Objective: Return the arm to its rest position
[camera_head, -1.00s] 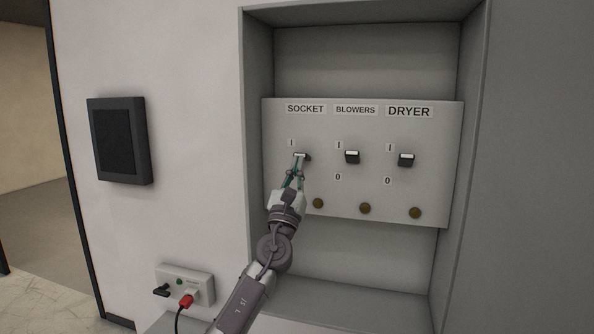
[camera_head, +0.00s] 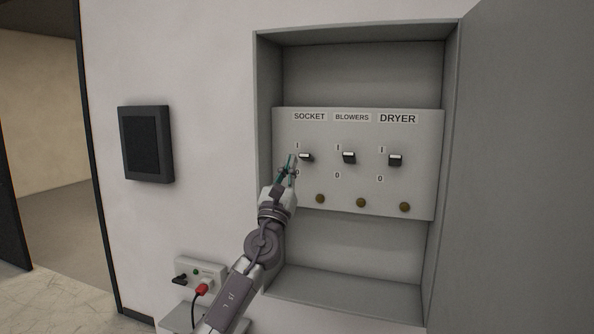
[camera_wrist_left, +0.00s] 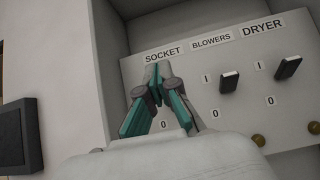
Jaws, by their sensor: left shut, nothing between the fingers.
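My left gripper (camera_head: 289,163) is in front of the left part of the switch panel (camera_head: 418,172), with its fingertips just left of the SOCKET switch (camera_head: 306,157). It is shut and holds nothing. In the left wrist view, the gripper (camera_wrist_left: 154,72) shows its teal fingers together below the SOCKET label, and the SOCKET switch is hidden behind them. The BLOWERS switch (camera_head: 348,157) and DRYER switch (camera_head: 395,160) are to the right; all three levers sit near their "I" marks. My right gripper is not in view.
The panel sits in a grey recessed cabinet (camera_head: 268,95); a wide grey surface (camera_head: 525,170) lies to its right. A dark wall screen (camera_head: 146,144) hangs at left. Below it, a wall socket (camera_head: 208,270) holds a red plug (camera_head: 202,289) and a black plug. A doorway is far left.

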